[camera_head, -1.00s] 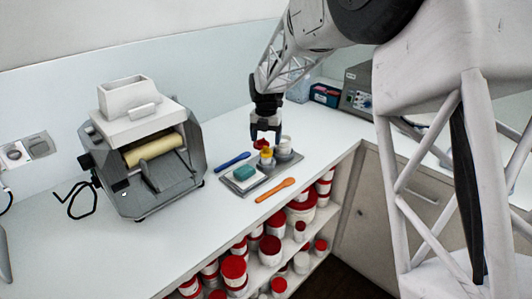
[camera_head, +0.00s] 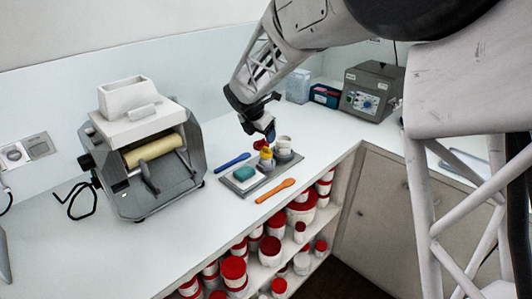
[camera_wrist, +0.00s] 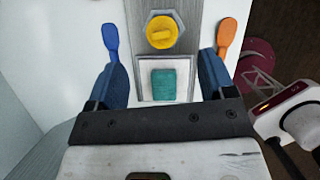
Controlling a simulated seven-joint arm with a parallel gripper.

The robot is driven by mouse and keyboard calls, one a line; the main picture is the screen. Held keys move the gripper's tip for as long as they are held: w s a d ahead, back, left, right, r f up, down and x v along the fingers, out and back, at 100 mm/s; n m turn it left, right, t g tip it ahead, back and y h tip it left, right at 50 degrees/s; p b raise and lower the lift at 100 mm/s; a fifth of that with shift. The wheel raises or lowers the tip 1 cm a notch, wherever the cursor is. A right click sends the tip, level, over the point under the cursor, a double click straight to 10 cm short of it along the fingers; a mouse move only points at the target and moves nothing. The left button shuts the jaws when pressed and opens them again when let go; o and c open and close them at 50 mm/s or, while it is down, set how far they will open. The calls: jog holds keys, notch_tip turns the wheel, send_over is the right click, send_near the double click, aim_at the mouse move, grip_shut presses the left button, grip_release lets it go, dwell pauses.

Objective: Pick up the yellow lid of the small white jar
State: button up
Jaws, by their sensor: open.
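The yellow lid (camera_head: 266,152) sits on the small jar (camera_head: 266,163) on the grey tray (camera_head: 238,190). In the wrist view the yellow lid (camera_wrist: 161,32) is seen from above, with a raised bar across it, in a grey hexagonal holder (camera_wrist: 178,17); the jar below is hidden. My gripper (camera_head: 258,134) is open, tilted, and above and behind the lid in the head view. In the wrist view my gripper (camera_wrist: 163,60) has one blue finger on each side, with the lid ahead of and between the fingertips. Nothing is held.
A teal block (camera_head: 244,173) lies on a white square beside the jar. A blue spatula (camera_head: 232,162) and an orange spatula (camera_head: 275,190) flank the tray. A grey roller mill (camera_head: 150,165) is at left.

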aim_at(266, 148)
jog(key=shift+f, duration=0.1)
jog(key=shift+x, duration=1.2)
jog(key=shift+w+f, duration=0.1)
jog(key=shift+x, duration=2.5)
jog(key=shift+c, duration=0.3)
jog(key=c, duration=0.8)
